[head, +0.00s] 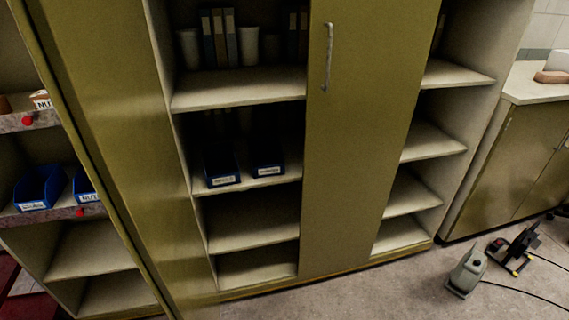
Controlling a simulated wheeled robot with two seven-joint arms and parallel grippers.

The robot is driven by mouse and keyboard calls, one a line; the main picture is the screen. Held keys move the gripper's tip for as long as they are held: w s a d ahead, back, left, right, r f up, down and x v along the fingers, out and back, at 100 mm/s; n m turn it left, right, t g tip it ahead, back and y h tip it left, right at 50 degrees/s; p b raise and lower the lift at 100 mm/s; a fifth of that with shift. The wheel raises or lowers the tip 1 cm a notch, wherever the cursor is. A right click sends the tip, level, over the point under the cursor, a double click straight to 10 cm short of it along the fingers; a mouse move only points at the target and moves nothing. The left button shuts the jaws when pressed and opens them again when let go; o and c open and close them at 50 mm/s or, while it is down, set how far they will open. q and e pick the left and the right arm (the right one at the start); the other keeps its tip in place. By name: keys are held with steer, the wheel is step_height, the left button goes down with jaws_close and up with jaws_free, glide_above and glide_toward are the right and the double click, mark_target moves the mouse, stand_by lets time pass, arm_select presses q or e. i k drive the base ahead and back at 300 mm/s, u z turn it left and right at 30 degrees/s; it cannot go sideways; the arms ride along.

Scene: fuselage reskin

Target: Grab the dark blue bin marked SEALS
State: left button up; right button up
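Two dark blue bins, a left one (223,167) and a right one (267,161), stand side by side on a shelf of the open middle cabinet. Each has a white front label too small to read surely. In the left cabinet, another blue bin (39,187) has an unreadable label. Beside it a blue bin (84,185), partly hidden by a door, has a label starting "NUT". I cannot tell which bin is marked SEALS. Neither of my grippers is in view.
An olive door (365,140) with a metal handle covers part of the middle cabinet. An open door (110,130) stands at left. Binders (219,37) and white cups fill the upper shelf.

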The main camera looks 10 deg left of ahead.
mark_target(220, 162)
steer(key=z, duration=0.4)
steer(key=i, duration=1.6)
steer(key=u, duration=2.85)
